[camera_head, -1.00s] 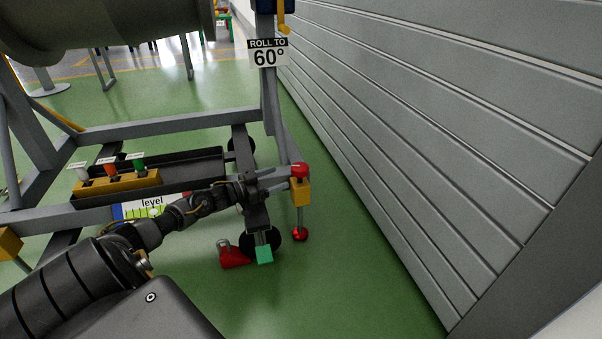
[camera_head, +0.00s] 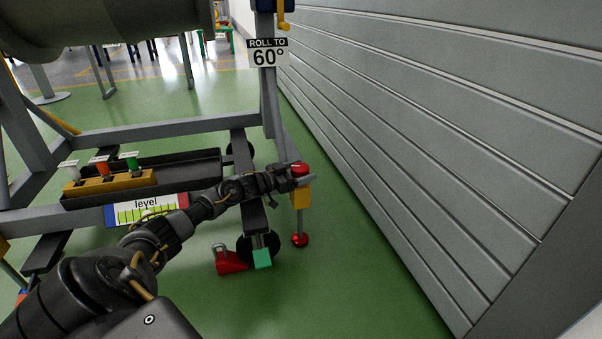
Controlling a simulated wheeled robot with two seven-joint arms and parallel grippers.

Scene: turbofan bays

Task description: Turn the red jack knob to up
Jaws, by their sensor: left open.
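The red jack knob (camera_head: 299,169) is a round red cap on top of a yellow jack block (camera_head: 301,195) at the cart's near right corner. A rod runs from the block down to a red ball foot (camera_head: 300,240) at the floor. My left gripper (camera_head: 290,178) is at the knob's left side, its fingers pointing at it. The fingers are small and partly merge with the knob, so contact is unclear. My right gripper is not in view.
The grey cart frame (camera_head: 160,130) carries a level gauge (camera_head: 147,210) and a yellow block (camera_head: 110,183) with coloured pegs. A slatted grey wall (camera_head: 430,130) stands right of the jack.

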